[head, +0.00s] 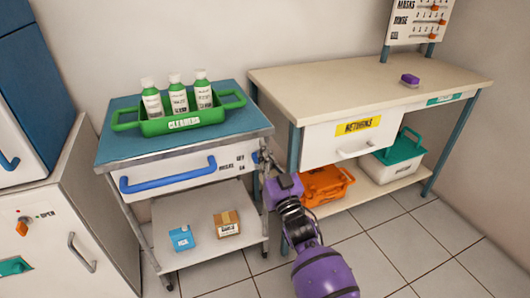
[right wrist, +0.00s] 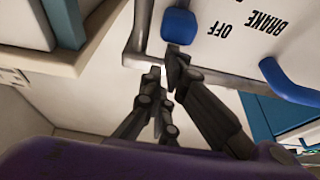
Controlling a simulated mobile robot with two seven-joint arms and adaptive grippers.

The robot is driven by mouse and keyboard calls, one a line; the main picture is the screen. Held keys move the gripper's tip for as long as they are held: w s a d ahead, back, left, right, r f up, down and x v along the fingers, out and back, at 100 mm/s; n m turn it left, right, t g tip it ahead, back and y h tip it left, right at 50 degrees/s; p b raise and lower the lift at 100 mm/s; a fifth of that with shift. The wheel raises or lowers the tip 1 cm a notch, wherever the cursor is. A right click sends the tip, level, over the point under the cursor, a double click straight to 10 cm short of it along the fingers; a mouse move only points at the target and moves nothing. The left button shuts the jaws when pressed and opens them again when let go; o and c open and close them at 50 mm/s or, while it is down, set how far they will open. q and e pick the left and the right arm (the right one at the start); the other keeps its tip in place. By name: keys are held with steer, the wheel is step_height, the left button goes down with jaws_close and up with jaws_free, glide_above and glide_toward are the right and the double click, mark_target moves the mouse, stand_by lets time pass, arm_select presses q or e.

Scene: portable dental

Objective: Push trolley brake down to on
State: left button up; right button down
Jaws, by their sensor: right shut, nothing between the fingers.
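The trolley (head: 130,166) has a blue top, a front drawer with a long blue handle, and a lower shelf. In the right wrist view the brake's blue knob (right wrist: 180,26) sits at the trolley's front corner, beside upside-down "BRAKE" and "OFF" lettering (right wrist: 245,28). My right gripper (head: 265,158) is at the trolley's right front corner, shut and empty. Its fingertips (right wrist: 166,68) are very close to the knob; I cannot tell whether they touch it. My left gripper is not in view.
A green caddy (head: 155,127) with three bottles stands on the trolley. A blue box (head: 182,239) and a brown box (head: 227,223) are on its shelf. A bench (head: 350,85) stands right, with an orange crate (head: 325,187) below. A white cabinet (head: 75,205) stands left.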

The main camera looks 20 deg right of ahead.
steer(key=shift+f, duration=0.15)
arm_select(q)
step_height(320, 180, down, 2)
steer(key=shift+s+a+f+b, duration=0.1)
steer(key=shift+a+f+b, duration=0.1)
steer(key=shift+b, duration=1)
arm_select(e)
step_height(320, 180, down, 5)
steer(key=shift+r, duration=0.2)
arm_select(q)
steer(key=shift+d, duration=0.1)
arm_select(e)
step_height(320, 180, up, 5)
steer(key=p, duration=0.3)
steer(key=shift+p, duration=0.3)
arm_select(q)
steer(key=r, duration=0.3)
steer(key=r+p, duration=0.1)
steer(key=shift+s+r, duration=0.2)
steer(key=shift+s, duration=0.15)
arm_select(e)
steer(key=v, duration=1)
steer(key=shift+f, duration=0.2)
